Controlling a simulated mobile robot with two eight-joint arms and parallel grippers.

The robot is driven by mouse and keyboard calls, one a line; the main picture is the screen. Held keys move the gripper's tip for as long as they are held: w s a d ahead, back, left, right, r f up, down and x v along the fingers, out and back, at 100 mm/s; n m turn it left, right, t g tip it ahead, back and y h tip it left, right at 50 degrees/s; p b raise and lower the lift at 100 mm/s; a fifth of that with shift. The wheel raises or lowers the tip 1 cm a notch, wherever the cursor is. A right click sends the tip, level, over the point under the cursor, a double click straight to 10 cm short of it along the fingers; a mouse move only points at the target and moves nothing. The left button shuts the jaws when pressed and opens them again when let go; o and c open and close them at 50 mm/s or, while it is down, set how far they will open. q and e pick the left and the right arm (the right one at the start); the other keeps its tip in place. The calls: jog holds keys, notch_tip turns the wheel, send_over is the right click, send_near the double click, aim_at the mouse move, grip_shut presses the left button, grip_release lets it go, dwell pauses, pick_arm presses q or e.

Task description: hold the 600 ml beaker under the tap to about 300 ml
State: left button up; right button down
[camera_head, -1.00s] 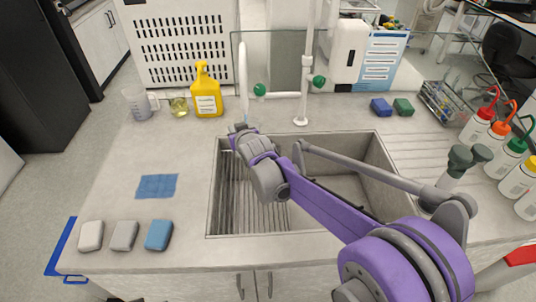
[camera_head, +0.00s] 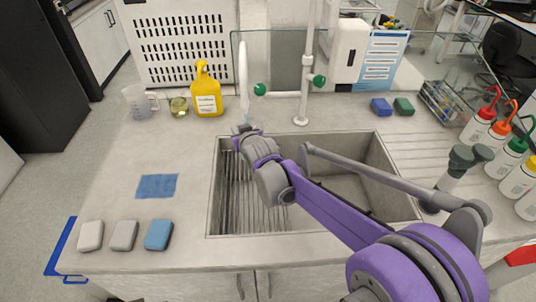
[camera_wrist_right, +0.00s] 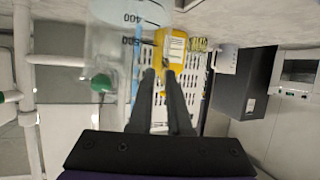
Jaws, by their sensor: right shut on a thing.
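The clear beaker (camera_wrist_right: 112,35) shows at the top of the right wrist view, with its 400 and 500 marks visible. My right gripper (camera_wrist_right: 160,75) is shut on it; its black fingers reach the beaker's side. In the head view my right gripper (camera_head: 246,131) is over the sink's far left corner, just below the white tap spout (camera_head: 243,80), and hides nearly all of the beaker. A pale blue stream (camera_head: 246,118) shows under the spout. The water level cannot be read. My left gripper is not in view.
The sink (camera_head: 340,183) lies below my right arm. A yellow bottle (camera_head: 207,95), a flask of yellowish liquid (camera_head: 179,106) and a clear jug (camera_head: 139,102) stand left of the tap. Wash bottles (camera_head: 515,155) stand at the right. A blue cloth (camera_head: 157,186) lies at the left.

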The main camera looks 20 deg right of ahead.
jog(key=s+d, duration=0.4)
jog(key=s, duration=0.3)
jog(key=shift+s+d+p, duration=0.15)
jog(key=shift+s+p, duration=0.25)
